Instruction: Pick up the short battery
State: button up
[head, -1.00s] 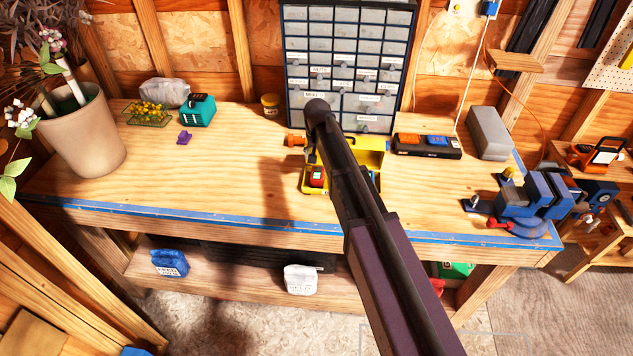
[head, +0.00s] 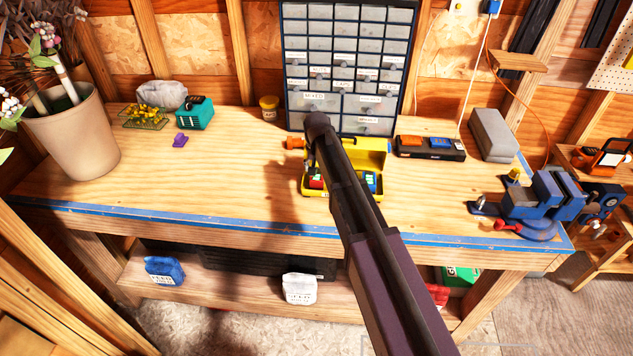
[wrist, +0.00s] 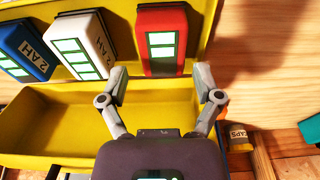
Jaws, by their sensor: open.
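An open yellow case (head: 372,157) stands on the workbench, partly hidden behind my arm. In the wrist view the yellow case (wrist: 60,118) holds a blue battery (wrist: 24,47), a white battery (wrist: 82,45) and a red battery (wrist: 162,40) in a row. The blue and white ones read "2 AH". I cannot tell for sure which is the short one. The red battery (head: 316,182) and blue battery (head: 370,182) also show in the head view. My gripper (wrist: 161,78) is open and empty, its fingers spread to either side of the red battery's near end; contact is not clear.
A charger strip (head: 430,148), a grey block (head: 493,135) and a blue vise (head: 535,200) are on the right. A teal box (head: 195,112) and a plant pot (head: 72,135) are on the left.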

aim_at(317, 177)
jog(key=shift+f, duration=0.1)
jog(key=shift+w+a+f+b, duration=0.1)
jog(key=shift+w+f+b, duration=0.1)
jog(key=shift+f+b, duration=1.1)
jog(key=shift+w+f+b, duration=0.15)
jog(key=shift+f+b, duration=1)
jog(key=shift+b, duration=0.15)
jog(key=c, duration=1)
jog(key=shift+c, duration=0.2)
jog(key=shift+r, duration=0.1)
notch_tip(317, 177, up, 3)
jog(key=p, duration=0.3)
jog(key=shift+r, duration=0.1)
jog(key=shift+s+r+p, duration=0.2)
jog(key=shift+r+p, duration=0.15)
jog(key=shift+p, duration=0.2)
jog(key=s+d, duration=0.1)
jog(key=s, duration=0.4)
jog(key=s+d, duration=0.2)
jog(key=s, duration=0.3)
jog(key=s+d+r+p, duration=0.1)
jog(key=s, duration=0.4)
jog(key=shift+d, duration=0.4)
